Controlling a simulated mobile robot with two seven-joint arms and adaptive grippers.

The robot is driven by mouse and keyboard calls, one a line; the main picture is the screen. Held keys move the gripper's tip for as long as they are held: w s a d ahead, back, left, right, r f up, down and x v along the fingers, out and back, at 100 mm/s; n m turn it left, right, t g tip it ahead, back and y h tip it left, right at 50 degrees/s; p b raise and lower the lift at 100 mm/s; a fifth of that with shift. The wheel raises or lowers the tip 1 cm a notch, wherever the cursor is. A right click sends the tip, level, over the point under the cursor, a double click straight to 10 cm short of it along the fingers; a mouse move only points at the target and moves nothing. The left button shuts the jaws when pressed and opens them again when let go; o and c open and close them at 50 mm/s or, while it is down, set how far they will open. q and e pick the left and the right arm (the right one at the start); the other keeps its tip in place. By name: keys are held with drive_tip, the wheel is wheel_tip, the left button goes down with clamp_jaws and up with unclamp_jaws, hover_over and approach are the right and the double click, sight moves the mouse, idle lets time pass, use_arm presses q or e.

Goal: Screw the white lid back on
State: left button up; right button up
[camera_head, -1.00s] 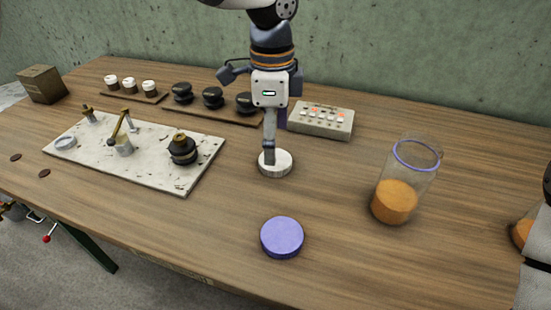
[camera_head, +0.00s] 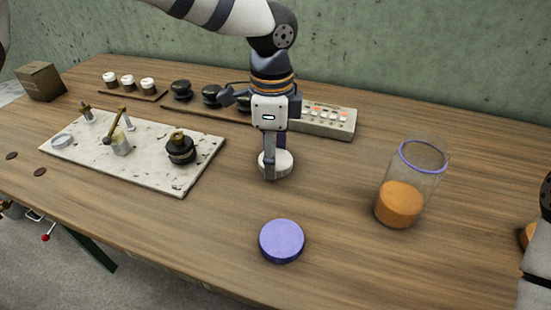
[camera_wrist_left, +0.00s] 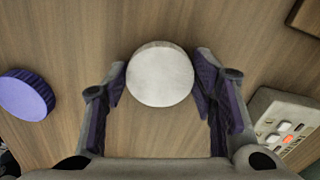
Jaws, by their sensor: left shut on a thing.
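The white lid (camera_head: 284,165) is between the fingers of my left gripper (camera_head: 272,160), which is shut on it near the middle of the table. In the left wrist view, the round white lid (camera_wrist_left: 161,75) sits between the two purple-padded fingers (camera_wrist_left: 160,88). An open clear jar (camera_head: 412,180) with a purple rim and orange contents stands upright to the right. Another thing with orange contents (camera_head: 527,236) shows at the right edge, mostly hidden by my right arm. My right gripper is not visible.
A purple lid (camera_head: 282,241) lies in front of the left gripper. A keypad box (camera_head: 327,121) stands behind it. A stone slab (camera_head: 80,157) with a dark pot (camera_head: 181,149) is at left. Small trays with cups and dark lids line the back.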

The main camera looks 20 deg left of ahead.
use_arm(q)
wheel_tip(320, 180, up, 3)
drive_tip(key=shift+f, duration=0.15)
drive_tip(key=s+d+r+p, duration=0.1)
drive_tip(key=s+d+r, duration=0.5)
drive_tip(key=s+r, duration=0.4)
drive_tip(key=s, duration=0.2)
drive_tip(key=shift+s+r, duration=0.15)
drive_tip(key=shift+s, duration=0.15)
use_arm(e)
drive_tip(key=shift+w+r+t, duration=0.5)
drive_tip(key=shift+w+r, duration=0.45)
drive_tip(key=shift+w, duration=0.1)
use_arm(q)
drive_tip(key=shift+d, duration=0.1)
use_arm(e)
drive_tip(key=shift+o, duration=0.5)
